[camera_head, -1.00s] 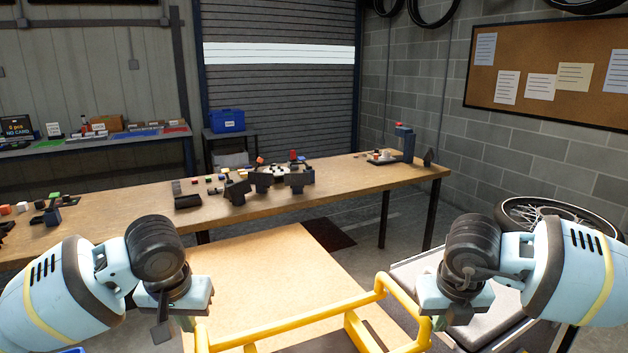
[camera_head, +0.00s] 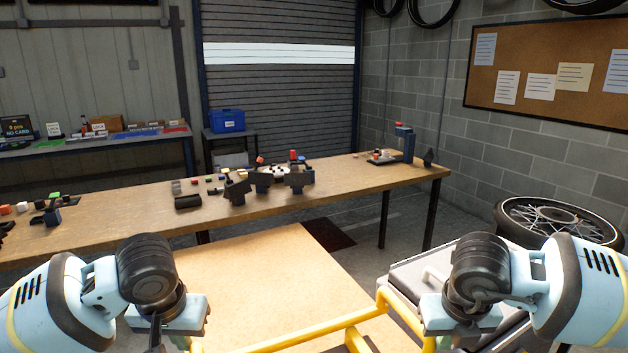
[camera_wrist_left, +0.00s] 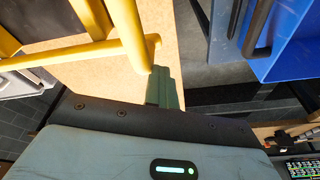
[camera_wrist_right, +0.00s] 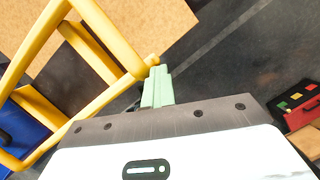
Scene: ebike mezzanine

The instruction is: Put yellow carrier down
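The yellow carrier (camera_head: 345,322), a frame of yellow bars, is at the bottom of the head view, cut off by the lower edge. It also shows in the left wrist view (camera_wrist_left: 135,35) and the right wrist view (camera_wrist_right: 110,35). My left gripper (camera_wrist_left: 163,75) is shut on the carrier at one side. My right gripper (camera_wrist_right: 157,75) is shut on its other side. The carrier is above or on a pale wooden surface (camera_head: 260,275); the contact is hidden.
A grey case (camera_head: 408,280) lies to the right of the wooden surface, with a wheel (camera_head: 560,222) behind it. A long workbench (camera_head: 340,187) with several small parts stands ahead. A blue bin (camera_wrist_left: 290,45) is close in the left wrist view. The visible wooden surface is clear ahead.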

